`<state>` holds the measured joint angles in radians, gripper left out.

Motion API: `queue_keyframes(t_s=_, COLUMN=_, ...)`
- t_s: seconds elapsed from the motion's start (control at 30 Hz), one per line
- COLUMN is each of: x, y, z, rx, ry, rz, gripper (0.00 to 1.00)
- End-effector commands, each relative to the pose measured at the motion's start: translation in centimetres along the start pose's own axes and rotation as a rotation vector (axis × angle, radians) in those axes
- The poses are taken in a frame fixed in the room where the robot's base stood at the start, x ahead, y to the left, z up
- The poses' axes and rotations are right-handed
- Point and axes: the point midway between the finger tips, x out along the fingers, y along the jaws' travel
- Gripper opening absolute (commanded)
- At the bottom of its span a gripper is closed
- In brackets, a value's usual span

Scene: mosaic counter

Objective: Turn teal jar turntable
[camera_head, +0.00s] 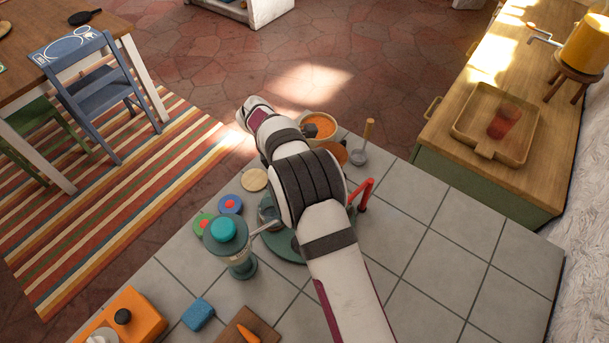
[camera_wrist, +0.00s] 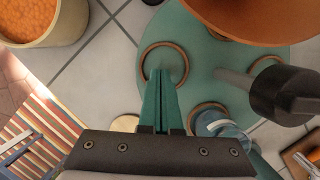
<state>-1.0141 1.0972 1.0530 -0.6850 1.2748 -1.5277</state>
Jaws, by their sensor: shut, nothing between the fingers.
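The teal turntable (camera_wrist: 205,45) is a round disc with several brown-rimmed rings on it. In the head view it (camera_head: 290,246) is mostly hidden under my arm. My gripper (camera_wrist: 161,75) has teal fingers, shut with nothing between them. In the wrist view its tips overlap a brown-rimmed ring near the disc's left edge; I cannot tell whether they touch it. In the head view the fingers are hidden by my arm. A teal-lidded jar-like vessel (camera_head: 225,232) with a grey arm at its side stands at the turntable's left.
A pot of orange food (camera_head: 318,127) and a ladle (camera_head: 362,150) stand at the far counter edge. A terracotta bowl (camera_wrist: 250,18) overhangs the turntable in the wrist view. Coloured discs (camera_head: 230,204) and a blue block (camera_head: 198,314) lie left. The tiles at right are clear.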

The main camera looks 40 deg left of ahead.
Motion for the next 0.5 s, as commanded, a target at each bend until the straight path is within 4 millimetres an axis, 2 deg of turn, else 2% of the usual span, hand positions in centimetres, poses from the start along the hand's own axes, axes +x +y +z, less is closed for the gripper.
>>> queue_keyframes(t_s=0.2, x=1.0, y=-0.1, z=1.9, rx=0.0, ry=0.002, rz=-0.002, gripper=0.0)
queue_keyframes(t_s=0.5, x=1.1, y=-0.1, z=2.1, rx=-0.001, ry=0.001, rz=0.0, gripper=0.0)
